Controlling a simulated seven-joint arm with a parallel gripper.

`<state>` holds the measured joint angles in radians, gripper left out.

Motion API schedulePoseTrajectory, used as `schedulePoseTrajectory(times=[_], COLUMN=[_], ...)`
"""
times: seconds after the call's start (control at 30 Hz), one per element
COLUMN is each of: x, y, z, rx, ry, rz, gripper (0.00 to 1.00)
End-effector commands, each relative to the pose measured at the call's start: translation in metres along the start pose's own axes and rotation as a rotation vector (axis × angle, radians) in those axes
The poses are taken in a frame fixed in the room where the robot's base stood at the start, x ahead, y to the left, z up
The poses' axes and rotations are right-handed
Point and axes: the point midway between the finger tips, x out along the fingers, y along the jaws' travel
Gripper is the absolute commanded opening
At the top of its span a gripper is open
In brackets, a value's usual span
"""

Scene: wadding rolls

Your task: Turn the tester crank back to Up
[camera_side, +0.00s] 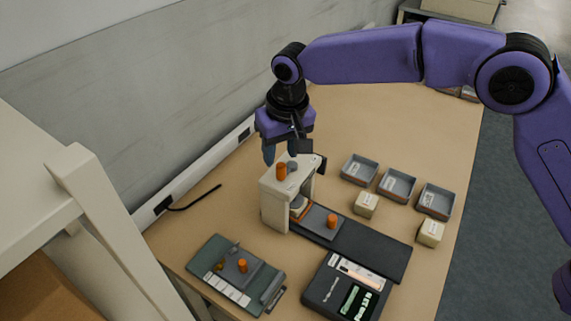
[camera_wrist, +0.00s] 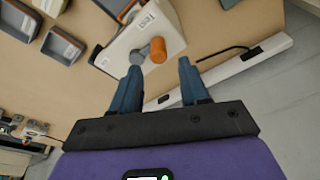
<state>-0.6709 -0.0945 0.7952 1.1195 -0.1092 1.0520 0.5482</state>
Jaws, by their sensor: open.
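The cream tester (camera_side: 272,199) stands upright near the middle of the table. On its top is the crank: a grey hub (camera_side: 293,166) and an orange knob (camera_side: 281,172). In the wrist view the orange knob (camera_wrist: 158,50) sits right of the grey hub (camera_wrist: 138,57), joined by a short grey arm. My gripper (camera_side: 281,156) is above the tester top, fingers pointing down. In the wrist view, the knob appears between and just beyond the fingertips of my gripper (camera_wrist: 159,66). The jaws are open and empty; I cannot tell whether they touch the knob.
A dark base plate with a second orange knob (camera_side: 332,221) extends from the tester. A green-grey fixture (camera_side: 222,283) lies at front left, a dark display box (camera_side: 318,291) at front. Grey trays (camera_side: 397,184) and cream blocks (camera_side: 366,205) stand right. A white wall strip (camera_side: 190,172) runs behind.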

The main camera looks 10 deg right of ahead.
Motion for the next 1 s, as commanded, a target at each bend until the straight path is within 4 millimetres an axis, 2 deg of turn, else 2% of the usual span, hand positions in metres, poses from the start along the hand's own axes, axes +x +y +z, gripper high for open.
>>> schedulePoseTrajectory(times=[0.43, 1.0], x=[0.001, 0.030], y=[0.000, 0.000], z=[0.000, 0.004], rx=[0.000, 0.000], ry=[0.000, -0.001], rz=[0.000, 0.001], gripper=[0.45, 0.45])
